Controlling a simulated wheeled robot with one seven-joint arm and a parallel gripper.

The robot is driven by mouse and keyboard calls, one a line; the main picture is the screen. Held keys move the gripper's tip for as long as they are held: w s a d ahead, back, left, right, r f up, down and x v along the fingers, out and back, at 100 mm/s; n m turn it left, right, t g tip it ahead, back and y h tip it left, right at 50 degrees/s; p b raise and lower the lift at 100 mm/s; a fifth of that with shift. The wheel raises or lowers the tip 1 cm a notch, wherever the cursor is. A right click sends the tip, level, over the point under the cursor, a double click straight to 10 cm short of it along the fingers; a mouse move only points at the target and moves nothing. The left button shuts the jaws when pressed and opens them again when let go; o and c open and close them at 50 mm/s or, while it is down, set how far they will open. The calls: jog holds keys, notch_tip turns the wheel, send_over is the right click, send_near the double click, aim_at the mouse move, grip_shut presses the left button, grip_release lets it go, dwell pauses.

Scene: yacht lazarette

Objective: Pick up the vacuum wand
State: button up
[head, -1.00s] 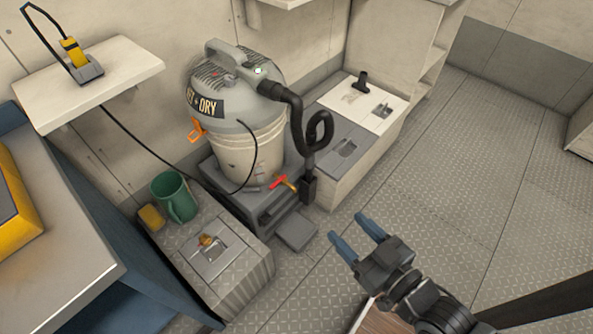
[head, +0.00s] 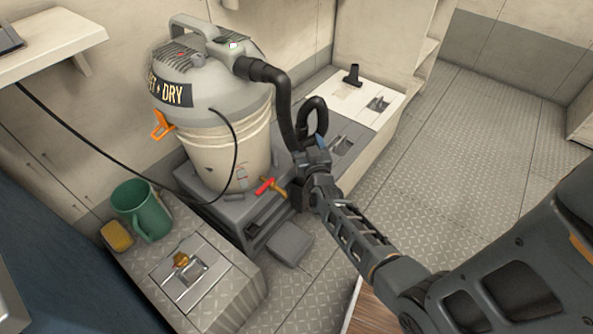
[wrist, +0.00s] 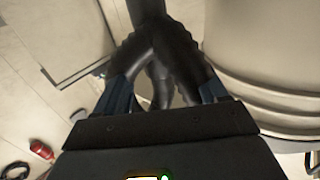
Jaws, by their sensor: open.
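The wet/dry vacuum (head: 215,150) has a grey head on a cream drum. Its black hose (head: 270,75) loops down on the drum's right side, toward the wand. In the head view my gripper (head: 318,148) is in front of the hose's lower end and hides much of the wand there. In the wrist view a thick black hose or wand part (wrist: 165,45) lies ahead of and between my two blue fingers (wrist: 166,88). The fingers are apart, one on each side of it. I cannot tell whether they touch it.
The drum stands close to the gripper's side, on a grey base (head: 225,210) with a red-handled valve (head: 265,187). A green mug (head: 140,212) and yellow sponge (head: 117,236) are at lower left. A black nozzle (head: 353,75) stands on a white hatch. Floor at right is clear.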

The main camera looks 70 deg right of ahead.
jog(key=b+x, duration=0.2)
jog(key=x, duration=0.5)
jog(key=shift+s+d+f, duration=0.1)
jog(key=shift+f, duration=0.05)
jog(key=shift+c, duration=0.5)
jog(key=c, duration=1)
jog(key=shift+o, duration=0.2)
notch_tip(320, 180, up, 28)
jog(key=p, duration=2.1)
send_over(300, 127)
jog(key=d, duration=0.2)
jog(key=shift+w+d, duration=0.2)
jog(key=shift+w, duration=0.25)
jog(key=shift+d, duration=0.15)
